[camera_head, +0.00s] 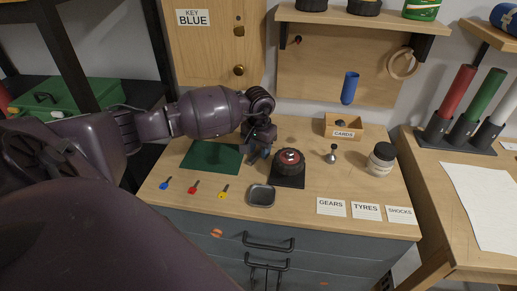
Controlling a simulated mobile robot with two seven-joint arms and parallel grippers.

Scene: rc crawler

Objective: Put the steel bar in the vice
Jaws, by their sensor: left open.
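My left arm comes in from the left over the workbench. My left gripper (259,157) points down with its fingers apart, between the green mat and the wheel. I cannot make out anything between the fingers. I cannot pick out a steel bar or a vice in this view; my arm covers part of the bench and the room behind it. A small metallic piece (331,154) stands on the bench right of the wheel; I cannot tell what it is. My right gripper is not in view.
A black wheel with a red hub (289,159) sits on a dark plate. Near it are a green mat (207,157), a grey tray (261,196), a jar (381,159) and a wooden cards box (343,127). Three keys lie front left. The bench's front right holds only labels.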

